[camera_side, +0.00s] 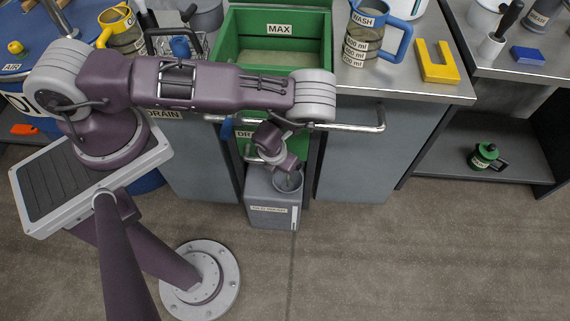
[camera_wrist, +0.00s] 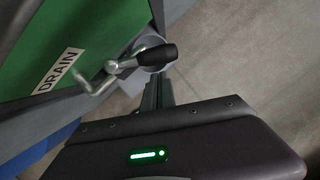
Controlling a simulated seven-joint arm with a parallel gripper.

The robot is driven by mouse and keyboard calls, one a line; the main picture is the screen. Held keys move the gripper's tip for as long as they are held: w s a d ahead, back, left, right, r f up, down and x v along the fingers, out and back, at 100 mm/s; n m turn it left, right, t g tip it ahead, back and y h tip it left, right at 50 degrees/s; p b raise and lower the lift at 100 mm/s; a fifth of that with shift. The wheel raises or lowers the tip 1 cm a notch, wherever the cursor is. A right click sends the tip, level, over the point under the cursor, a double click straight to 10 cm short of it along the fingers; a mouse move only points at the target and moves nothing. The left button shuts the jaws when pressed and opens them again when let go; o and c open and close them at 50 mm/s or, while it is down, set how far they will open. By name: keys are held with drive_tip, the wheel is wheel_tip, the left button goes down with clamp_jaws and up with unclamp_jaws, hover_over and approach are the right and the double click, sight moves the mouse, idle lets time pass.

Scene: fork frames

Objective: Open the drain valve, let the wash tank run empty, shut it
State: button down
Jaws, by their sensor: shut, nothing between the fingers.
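The green wash tank (camera_side: 326,45) stands in the bench, with a MAX label inside it. A pale, murky surface (camera_side: 280,57) shows low inside; I cannot tell how deep it is. In the wrist view, the tank's green front (camera_wrist: 105,35) carries a DRAIN label and a bent metal valve lever with a black grip (camera_wrist: 158,56). My gripper (camera_wrist: 156,88) is shut and empty, just below the black grip in the picture; I cannot tell whether they touch. In the side view, my wrist hides the valve. Any flow from the drain is hidden.
A grey container (camera_side: 270,212) stands on the floor under the drain. A metal rail (camera_side: 350,127) runs along the bench front. A WASH jug (camera_side: 362,40) and a yellow U-shaped block (camera_side: 437,62) sit on the bench to the right.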

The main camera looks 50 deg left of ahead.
drive_tip(key=shift+w+a, duration=0.15)
drive_tip(key=shift+w, duration=0.25)
drive_tip(key=w+n, duration=0.2)
drive_tip(key=n, duration=0.1)
drive_tip(key=shift+w+y, duration=0.1)
drive_tip(key=shift+y, duration=0.3)
